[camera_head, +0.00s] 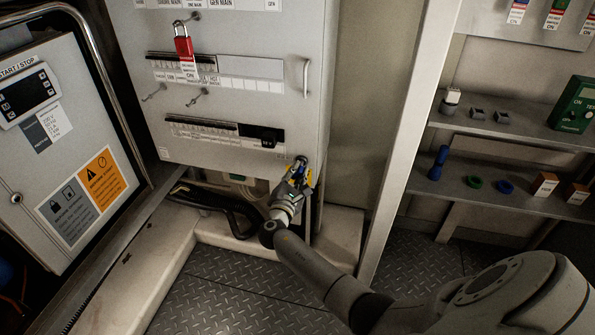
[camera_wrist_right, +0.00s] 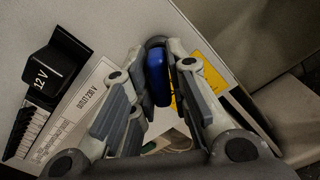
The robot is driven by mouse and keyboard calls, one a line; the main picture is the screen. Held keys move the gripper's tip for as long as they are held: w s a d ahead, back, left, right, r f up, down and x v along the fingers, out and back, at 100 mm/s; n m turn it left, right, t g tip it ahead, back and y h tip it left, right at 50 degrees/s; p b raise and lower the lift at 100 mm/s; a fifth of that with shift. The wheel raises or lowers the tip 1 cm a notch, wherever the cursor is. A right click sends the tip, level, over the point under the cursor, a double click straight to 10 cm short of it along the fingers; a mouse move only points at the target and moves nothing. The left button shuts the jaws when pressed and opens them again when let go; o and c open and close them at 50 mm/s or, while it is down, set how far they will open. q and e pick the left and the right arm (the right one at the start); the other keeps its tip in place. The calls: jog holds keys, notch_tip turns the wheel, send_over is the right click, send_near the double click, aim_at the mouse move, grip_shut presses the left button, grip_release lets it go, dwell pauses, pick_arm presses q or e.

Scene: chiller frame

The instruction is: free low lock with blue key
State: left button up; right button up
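My right gripper (camera_head: 298,172) is at the lower right corner of the grey panel, its fingers pointing up at it. In the right wrist view, the two fingertips (camera_wrist_right: 164,62) stand on either side of a blue body (camera_wrist_right: 158,76), which looks like the low lock. A dark ring sits above it and a yellow label (camera_wrist_right: 212,72) lies behind. A sliver of yellow shows between the blue body and the right finger; whether the fingers grip is unclear. A small blue object (camera_head: 437,163) stands on the lower shelf at right; I cannot tell if it is the key. My left gripper is not in view.
A red padlock (camera_head: 183,44) with a tag hangs high on the panel. A pale post (camera_head: 407,140) stands between panel and shelves. An open cabinet door (camera_head: 60,150) is at left.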

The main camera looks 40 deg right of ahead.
jog(key=shift+r+n+p, duration=0.15)
jog(key=shift+n+p, duration=0.45)
jog(key=shift+p, duration=0.05)
jog(key=shift+n+p, duration=0.35)
jog(key=shift+n, duration=0.15)
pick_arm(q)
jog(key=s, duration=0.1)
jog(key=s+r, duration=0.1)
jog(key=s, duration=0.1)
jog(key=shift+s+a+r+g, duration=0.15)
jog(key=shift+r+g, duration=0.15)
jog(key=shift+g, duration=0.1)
pick_arm(e)
jog(key=shift+n, duration=0.3)
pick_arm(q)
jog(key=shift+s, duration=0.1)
